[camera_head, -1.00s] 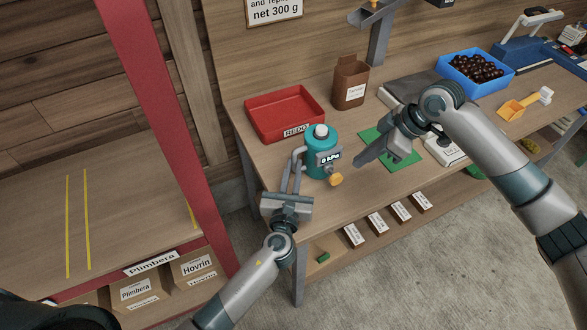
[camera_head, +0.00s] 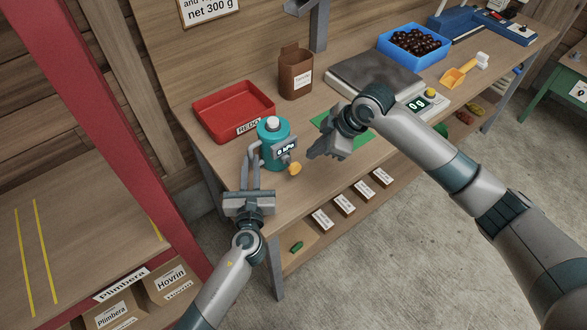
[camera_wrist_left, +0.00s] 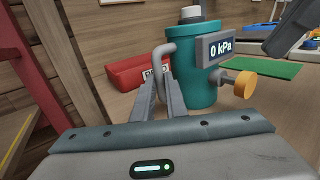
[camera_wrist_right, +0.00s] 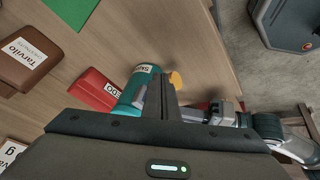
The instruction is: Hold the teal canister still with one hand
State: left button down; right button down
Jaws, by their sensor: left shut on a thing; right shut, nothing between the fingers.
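The teal canister (camera_head: 264,153) stands upright near the bench's front edge. It has a white cap, a grey side handle, a display reading 0 kPa and a yellow knob (camera_head: 295,169). It also shows in the left wrist view (camera_wrist_left: 190,88) and, partly behind the fingers, in the right wrist view (camera_wrist_right: 133,88). My left gripper (camera_head: 251,166) is shut on the canister's grey handle (camera_wrist_left: 163,66), at its left side. My right gripper (camera_head: 314,152) is shut and empty, to the right of the canister, apart from it and above the bench.
A red tray (camera_head: 205,115) marked REDO lies behind the canister. A brown container (camera_head: 294,82), a green mat (camera_head: 362,141), a scale (camera_head: 370,77) reading 0 g, a blue bin (camera_head: 440,55) of chestnuts and a yellow scoop (camera_head: 456,77) stand to the right. A red post (camera_head: 105,140) rises at the left.

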aim_at(328, 184)
jog(key=f+t, duration=0.1)
jog(key=f, duration=0.1)
jog(key=f+t+h, duration=0.1)
jog(key=f+t, duration=0.1)
jog(key=w+d+f+t, duration=0.1)
jog(key=f, duration=0.2)
jog(key=shift+n+t+h, duration=0.3)
jog(key=shift+n, duration=0.1)
jog(key=shift+s+d+f+t+h, duration=0.2)
jog(key=shift+d+f+t+h, duration=0.3)
jog(key=shift+t, duration=0.3)
jog(key=s+d+t+h, duration=0.1)
jog(key=s+d+f+n+t, duration=0.1)
jog(key=shift+s+d+n+t+h, duration=0.15)
jog(key=shift+s+n+t+h, duration=0.15)
jog(key=shift+s+h, duration=0.1)
jog(key=s, duration=0.1)
jog(key=s+d+n+t+h, duration=0.1)
jog(key=s, duration=0.1)
jog(key=s+d+r+t+h, duration=0.1)
jog(key=shift+s+d+n, duration=0.1)
jog(key=shift+s+n, duration=0.3)
jog(key=s+a+r+n+t, duration=0.1)
jog(key=s+a+r+n, duration=0.1)
jog(key=s+a, duration=0.2)
jog(key=shift+s+t, duration=0.3)
jog(key=shift+s, duration=0.85)
jog(key=shift+w+a+r, duration=0.1)
jog(key=shift+w, duration=0.05)
